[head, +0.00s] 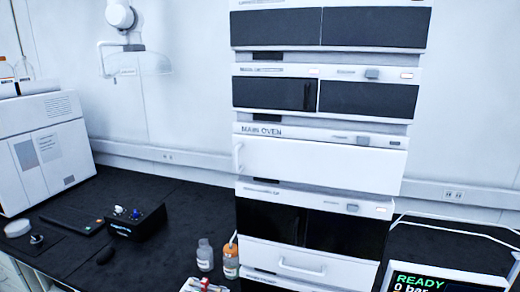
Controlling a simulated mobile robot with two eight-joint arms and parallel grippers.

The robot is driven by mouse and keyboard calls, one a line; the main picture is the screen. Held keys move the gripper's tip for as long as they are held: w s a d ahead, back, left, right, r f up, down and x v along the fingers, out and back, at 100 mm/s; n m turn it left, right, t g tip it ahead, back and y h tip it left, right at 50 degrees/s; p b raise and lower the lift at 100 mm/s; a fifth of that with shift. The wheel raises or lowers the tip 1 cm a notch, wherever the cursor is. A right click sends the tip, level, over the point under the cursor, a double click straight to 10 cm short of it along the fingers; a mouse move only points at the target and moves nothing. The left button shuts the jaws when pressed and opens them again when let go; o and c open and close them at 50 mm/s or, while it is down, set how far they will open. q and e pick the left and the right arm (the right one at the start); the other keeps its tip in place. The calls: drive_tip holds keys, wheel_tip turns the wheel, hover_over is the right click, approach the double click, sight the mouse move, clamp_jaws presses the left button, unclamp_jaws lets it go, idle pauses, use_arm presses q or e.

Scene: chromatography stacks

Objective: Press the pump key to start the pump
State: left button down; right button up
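A tall white chromatography stack (320,163) stands in the middle of the head view, with several modules, one labelled "MAIN OVEN". Module fronts carry small grey keys, such as an upper key (372,74), a key on the oven strip (363,140) and a lower key (352,208). I cannot tell which, if any, is the pump key. A dark screen (434,281) at the bottom right reads "READY" in green and "0 bar" in white; its lower part is cut off. Neither of my grippers is in view.
A black control box (136,222) with a blue knob sits on the dark bench (170,250). A clear bottle (205,255) and an orange-capped bottle (230,262) stand beside the stack. A white instrument (45,150) is at left. A clear hood (138,64) hangs above.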

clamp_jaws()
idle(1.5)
